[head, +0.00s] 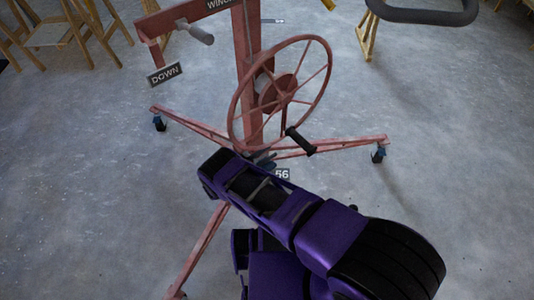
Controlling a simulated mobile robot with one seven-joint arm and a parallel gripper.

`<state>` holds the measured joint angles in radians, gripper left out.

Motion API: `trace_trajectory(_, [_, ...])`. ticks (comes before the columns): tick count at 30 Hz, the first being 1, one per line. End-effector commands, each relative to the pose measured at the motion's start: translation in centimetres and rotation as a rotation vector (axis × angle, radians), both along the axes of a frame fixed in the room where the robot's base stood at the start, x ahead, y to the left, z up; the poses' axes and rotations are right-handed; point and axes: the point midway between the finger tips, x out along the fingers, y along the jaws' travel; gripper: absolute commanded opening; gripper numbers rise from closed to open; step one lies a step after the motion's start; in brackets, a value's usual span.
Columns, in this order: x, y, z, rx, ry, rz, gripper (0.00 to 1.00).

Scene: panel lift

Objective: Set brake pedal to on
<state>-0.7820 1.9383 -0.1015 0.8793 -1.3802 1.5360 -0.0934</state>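The panel lift is a faded red frame with an upright mast (246,70), a large spoked hand wheel (322,88) and splayed legs on casters. I cannot clearly make out the brake pedal. A small dark grey-blue part (264,159) shows at the foot of the mast, just above my arm, and I cannot tell if it is the pedal. My purple and black arm reaches from the lower right to the mast's foot and covers part of the base. My gripper's fingers are not visible; the arm hides that area.
A black-gripped crank handle (300,140) sticks out from the wheel. A "DOWN" sign (165,74) and a grey-tipped handle (196,33) are at upper left. Legs run left (188,126), right (345,145) and toward me (203,250). Wooden chairs (62,34) stand behind. Concrete floor is clear at right.

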Motion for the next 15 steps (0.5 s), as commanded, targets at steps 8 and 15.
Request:
trace_trajectory(8, [0.13, 0.16, 0.06, 0.003, -0.002, 0.003, 0.00])
trace_trajectory(15, [0.23, 0.30, 0.13, 0.006, -0.005, 0.006, 0.00])
